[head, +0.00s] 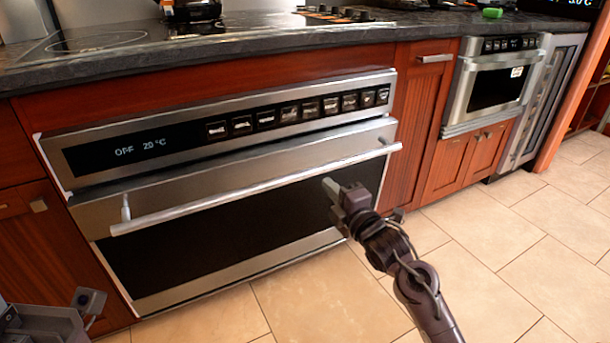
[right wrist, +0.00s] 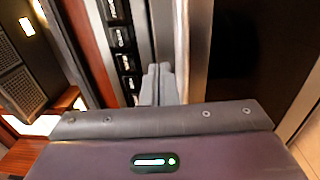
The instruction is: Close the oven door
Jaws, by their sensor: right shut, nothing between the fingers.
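The oven (head: 225,125) is built into the red wood cabinets, with a display reading OFF 20 °C and a row of buttons. Its door (head: 230,220) has a dark window, a steel frame and a long bar handle (head: 250,190). The door's top edge seems to stand slightly out from the control panel; how wide the gap is, I cannot tell. My right gripper (head: 330,187) is shut and empty, in front of the door's right part, below the handle. In the right wrist view, its fingertips (right wrist: 158,84) point at the steel strip between the buttons and the dark window; contact is unclear.
A dark counter (head: 250,40) with a cooktop (head: 95,40) runs above the oven. A smaller built-in appliance (head: 495,85) stands to the right, above cabinet doors (head: 470,165). The tiled floor (head: 490,260) is clear at the right. A grey part of me shows at the bottom left.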

